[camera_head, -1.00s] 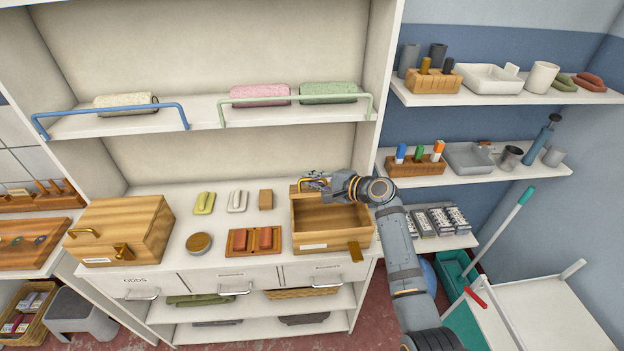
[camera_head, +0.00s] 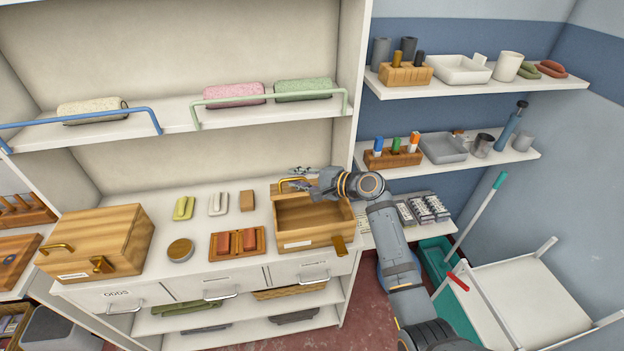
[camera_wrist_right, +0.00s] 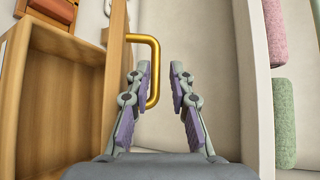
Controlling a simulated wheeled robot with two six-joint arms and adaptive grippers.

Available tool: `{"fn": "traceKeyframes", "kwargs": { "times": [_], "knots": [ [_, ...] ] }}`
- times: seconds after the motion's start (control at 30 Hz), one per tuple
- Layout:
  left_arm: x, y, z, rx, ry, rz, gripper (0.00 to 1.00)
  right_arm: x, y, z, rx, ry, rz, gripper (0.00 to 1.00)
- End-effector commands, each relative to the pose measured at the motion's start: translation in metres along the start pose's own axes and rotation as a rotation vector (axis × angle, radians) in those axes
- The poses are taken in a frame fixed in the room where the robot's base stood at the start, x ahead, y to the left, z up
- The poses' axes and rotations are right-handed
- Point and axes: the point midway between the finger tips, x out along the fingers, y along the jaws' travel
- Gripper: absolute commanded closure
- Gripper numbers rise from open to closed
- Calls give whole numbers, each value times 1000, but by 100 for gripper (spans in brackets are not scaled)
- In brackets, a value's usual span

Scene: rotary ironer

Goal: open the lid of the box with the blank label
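Two wooden boxes stand on the counter. The right box (camera_head: 312,241) is open, with its hollow inside showing and its lid (camera_head: 284,190) tipped up at the back. A brass handle (camera_head: 296,183) is on this lid, and a brass latch piece hangs at the box's front. The left box (camera_head: 105,240) is closed. Both have a pale front label, too small to read. My right gripper (camera_head: 301,178) is at the open lid's handle. In the right wrist view the gripper (camera_wrist_right: 161,72) is open, with the handle's bar (camera_wrist_right: 156,60) between or just beside its fingers, close to the left one. My left gripper is not in view.
A tray with red blocks (camera_head: 237,243), a round wooden piece (camera_head: 180,250) and small bars lie between the boxes. A shelf with rolled towels (camera_head: 234,95) is above. Wall shelves (camera_head: 480,85) with cups and trays are to the right.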

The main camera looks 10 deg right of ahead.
Motion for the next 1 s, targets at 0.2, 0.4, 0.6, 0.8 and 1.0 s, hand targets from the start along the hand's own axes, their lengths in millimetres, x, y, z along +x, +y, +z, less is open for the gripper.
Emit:
{"fn": "traceKeyframes", "kwargs": {
  "times": [0.2,0.4,0.6,0.8,1.0],
  "knots": [
    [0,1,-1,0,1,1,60,-56,0,-1,-7,5,2,80],
    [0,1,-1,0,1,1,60,-88,0,-1,-4,3,1,80],
    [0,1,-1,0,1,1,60,-95,0,0,-1,0,-1,80],
    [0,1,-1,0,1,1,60,-94,0,0,-1,0,-2,80],
    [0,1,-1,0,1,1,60,-94,4,1,-14,3,8,80]
  ]
}}
